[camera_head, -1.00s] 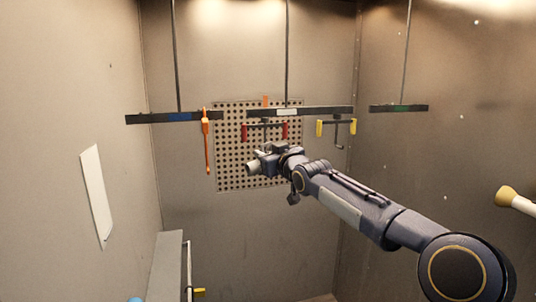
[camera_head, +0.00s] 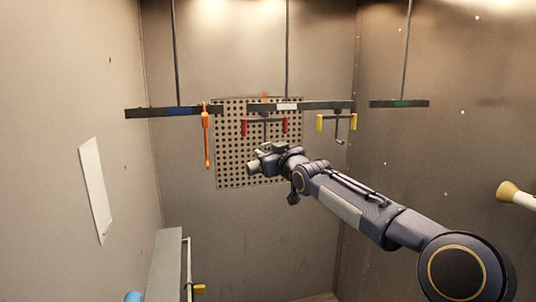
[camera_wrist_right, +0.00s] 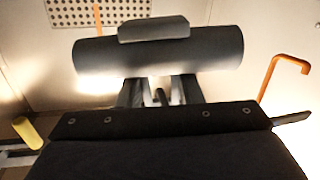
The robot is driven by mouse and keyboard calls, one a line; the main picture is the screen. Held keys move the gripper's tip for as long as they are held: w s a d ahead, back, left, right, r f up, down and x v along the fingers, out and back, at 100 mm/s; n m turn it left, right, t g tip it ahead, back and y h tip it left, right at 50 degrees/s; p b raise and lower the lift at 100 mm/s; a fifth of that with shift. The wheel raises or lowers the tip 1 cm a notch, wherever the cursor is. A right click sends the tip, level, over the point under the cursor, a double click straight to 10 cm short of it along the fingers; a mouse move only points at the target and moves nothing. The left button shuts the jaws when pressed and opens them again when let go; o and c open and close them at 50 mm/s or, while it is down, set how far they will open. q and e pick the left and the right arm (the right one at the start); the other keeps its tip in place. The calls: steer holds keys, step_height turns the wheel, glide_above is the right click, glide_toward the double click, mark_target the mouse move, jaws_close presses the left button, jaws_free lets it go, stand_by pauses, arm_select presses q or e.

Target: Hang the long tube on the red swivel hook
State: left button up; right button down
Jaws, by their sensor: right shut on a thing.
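The red swivel hook is a dark bar with red end pieces (camera_head: 285,126), hanging under the middle dark crossbar with a white label (camera_head: 287,106). Its lower stem runs down behind my right gripper (camera_head: 268,157). The gripper is a little below the hook in the head view; I cannot tell whether they touch. It is shut on the tube, a grey cylinder (camera_head: 254,168) seen nearly end-on. In the right wrist view the tube (camera_wrist_right: 200,55) lies crosswise beyond the fingers, with a grey block (camera_wrist_right: 153,29) along its upper side. My left gripper is not in view.
A yellow-ended hook (camera_head: 320,123) hangs right of the red one. An orange hook (camera_head: 206,140) hangs from the left crossbar (camera_head: 150,113); another crossbar (camera_head: 398,104) is at right. A perforated panel (camera_head: 230,175) is on the back wall. A white-and-tan rod (camera_head: 510,195) juts in at right.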

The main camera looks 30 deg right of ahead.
steer(key=shift+r, duration=0.1)
steer(key=c, duration=1)
jaws_free()
steer(key=shift+o, duration=0.4)
steer(key=s+b, duration=0.4)
steer(key=s, duration=0.3)
steer(key=shift+s, duration=0.4)
steer(key=shift+a, duration=0.1)
